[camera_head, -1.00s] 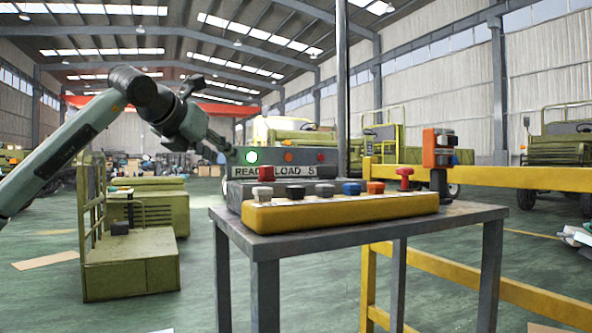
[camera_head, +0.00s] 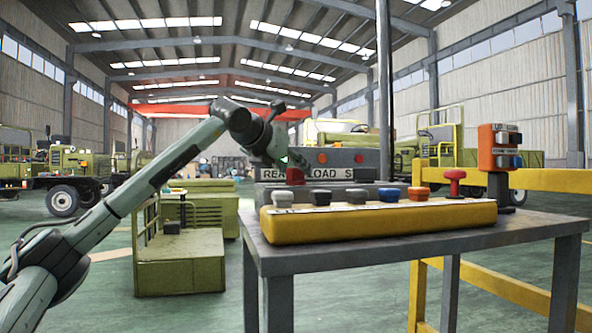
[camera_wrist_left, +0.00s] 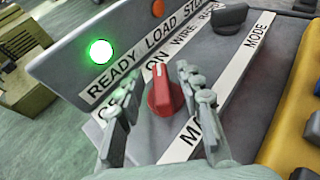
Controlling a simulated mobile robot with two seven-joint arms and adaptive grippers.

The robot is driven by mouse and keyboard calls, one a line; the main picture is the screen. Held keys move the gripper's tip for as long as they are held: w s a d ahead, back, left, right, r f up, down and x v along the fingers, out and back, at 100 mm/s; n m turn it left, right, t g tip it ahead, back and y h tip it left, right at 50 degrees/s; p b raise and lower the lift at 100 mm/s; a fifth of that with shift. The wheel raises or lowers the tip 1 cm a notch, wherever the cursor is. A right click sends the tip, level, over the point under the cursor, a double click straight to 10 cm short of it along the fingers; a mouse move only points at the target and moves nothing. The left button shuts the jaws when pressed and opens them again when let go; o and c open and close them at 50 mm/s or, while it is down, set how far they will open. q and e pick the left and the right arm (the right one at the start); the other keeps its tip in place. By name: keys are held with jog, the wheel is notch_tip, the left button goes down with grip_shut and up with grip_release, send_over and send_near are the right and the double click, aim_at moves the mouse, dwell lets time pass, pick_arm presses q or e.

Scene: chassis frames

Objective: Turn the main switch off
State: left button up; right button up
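The main switch is a red rotary knob (camera_wrist_left: 165,90) on the grey console panel, beside a partly hidden label starting with "M". It also shows in the head view (camera_head: 295,176), just under my left gripper (camera_head: 287,158). In the left wrist view my left gripper (camera_wrist_left: 161,84) is open, with one finger on each side of the red knob. Gaps show between knob and fingers, and I see no firm contact. A lit green lamp (camera_wrist_left: 100,51) sits above the word READY. My right gripper is in neither view.
A black knob (camera_wrist_left: 230,18) sits farther along the panel. A yellow button box (camera_head: 380,220) with several coloured buttons stands in front on the grey table (camera_head: 420,242). An orange switch box (camera_head: 497,147) stands at right. A yellow rail runs behind the table.

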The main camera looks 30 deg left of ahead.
pick_arm(q)
jog(key=shift+w+f, duration=0.1)
jog(key=shift+w, duration=0.2)
grip_shut()
